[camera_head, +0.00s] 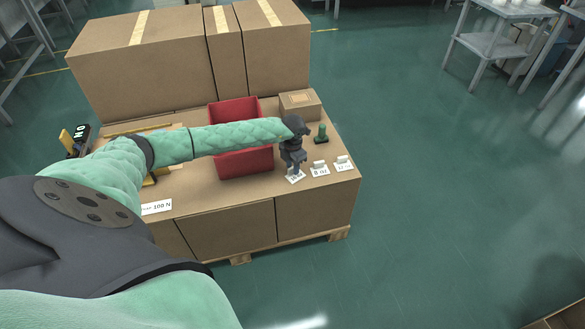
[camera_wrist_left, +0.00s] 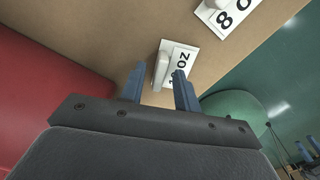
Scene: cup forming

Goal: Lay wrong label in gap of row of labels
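My left gripper (camera_head: 294,167) is at the front right of the cardboard-topped workbench, directly above the leftmost label (camera_head: 295,177) of a short row. In the left wrist view the two blue fingers of the gripper (camera_wrist_left: 159,70) are apart. The white raised grip of a label (camera_wrist_left: 182,58) with printed digits shows between and just beyond the fingertips; I cannot tell if they touch it. To its right in the head view lie a middle label (camera_head: 320,170) and a right label (camera_head: 343,164), each with a white grip.
A red bin (camera_head: 245,163) stands just left of the gripper. A small carton (camera_head: 300,103) and a dark green stamp-like object (camera_head: 321,134) are behind the labels. Another label reading "100 N" (camera_head: 157,208) is at the front left. Large cartons (camera_head: 150,65) stand behind.

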